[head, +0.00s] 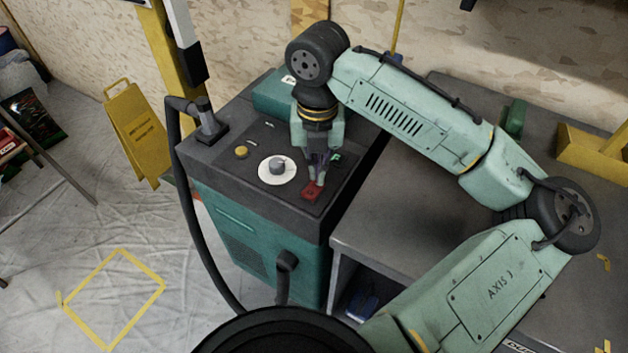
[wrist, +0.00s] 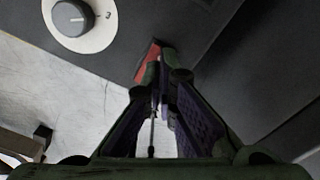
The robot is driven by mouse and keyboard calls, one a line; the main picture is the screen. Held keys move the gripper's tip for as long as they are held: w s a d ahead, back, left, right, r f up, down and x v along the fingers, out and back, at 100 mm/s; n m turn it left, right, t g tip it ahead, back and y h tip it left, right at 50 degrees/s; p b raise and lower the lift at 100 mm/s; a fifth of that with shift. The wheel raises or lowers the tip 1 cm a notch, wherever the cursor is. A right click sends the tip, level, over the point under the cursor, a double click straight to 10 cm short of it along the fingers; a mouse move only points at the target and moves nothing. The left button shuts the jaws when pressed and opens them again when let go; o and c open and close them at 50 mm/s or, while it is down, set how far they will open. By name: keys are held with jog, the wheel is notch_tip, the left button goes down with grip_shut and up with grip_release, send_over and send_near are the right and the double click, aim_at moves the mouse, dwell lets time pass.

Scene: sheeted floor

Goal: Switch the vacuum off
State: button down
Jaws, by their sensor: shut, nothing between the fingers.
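The vacuum (head: 262,248) is a teal box with a dark top panel. Its panel bears a grey knob on a white dial (head: 277,168), a yellow button (head: 241,152), a small green part (head: 336,157) and a red switch (head: 311,191). The dial also shows in the wrist view (wrist: 73,18). My gripper (head: 318,181) is shut and empty, pointing down with its tips at the red switch. In the wrist view the fingertips (wrist: 160,70) overlap the red switch (wrist: 149,57) and hide part of it. I cannot tell whether they touch it or how the switch is set.
A grey bench (head: 385,215) stands right beside the vacuum, with a yellow bin (head: 590,150) on it. A black hose (head: 187,215) hangs at the vacuum's left side. A yellow floor sign (head: 137,130) stands further left. Floor at the lower left is clear around a yellow taped square (head: 113,300).

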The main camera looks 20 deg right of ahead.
jog(key=shift+r+p, duration=1.8)
jog(key=shift+r, duration=0.55)
jog(key=shift+f, duration=0.1)
